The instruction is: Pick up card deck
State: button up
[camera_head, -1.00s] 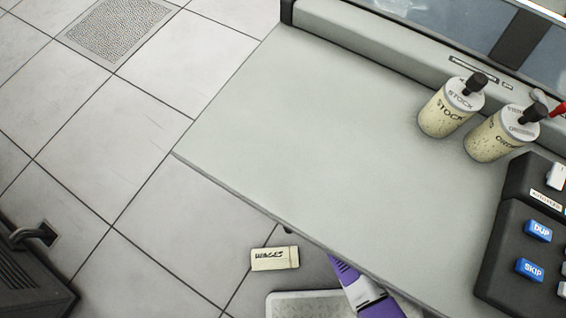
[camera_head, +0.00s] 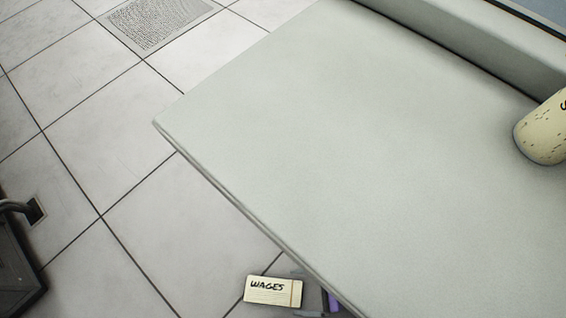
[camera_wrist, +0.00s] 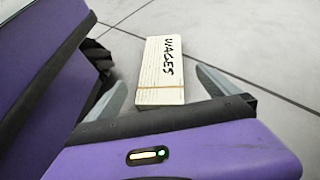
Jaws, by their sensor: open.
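The card deck (camera_head: 265,291) is a cream block marked WAGES with a thin brown band near one end. In the head view it shows at the bottom, left of the counter's front edge and over the floor tiles. In the wrist view the deck (camera_wrist: 162,68) has its banded end toward my gripper (camera_wrist: 160,82). My gripper is open, with one grey finger on each side of the deck. In the head view my purple gripper is mostly hidden behind the counter edge.
A pale grey counter (camera_head: 350,140) fills the right of the head view, its edge close beside the deck. A dark object (camera_head: 15,265) is at lower left. Tiled floor (camera_head: 150,235) is clear between.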

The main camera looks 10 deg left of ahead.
aim_at(273, 291)
jog(key=shift+s+a+f, duration=0.1)
jog(key=shift+a+f, duration=0.05)
jog(key=shift+f, duration=0.05)
jog(key=shift+b+x, duration=0.4)
jog(key=shift+x, duration=0.5)
jog(key=b+x, duration=0.1)
jog(key=x, duration=0.2)
jog(key=b+x, duration=0.1)
jog(key=x, duration=0.2)
jog(key=shift+a+r+b, duration=0.15)
jog(key=shift+r+b, duration=0.1)
jog(key=shift+b, duration=0.05)
jog(key=shift+w+r, duration=0.1)
jog(key=shift+w, duration=0.15)
jog(key=c, duration=2)
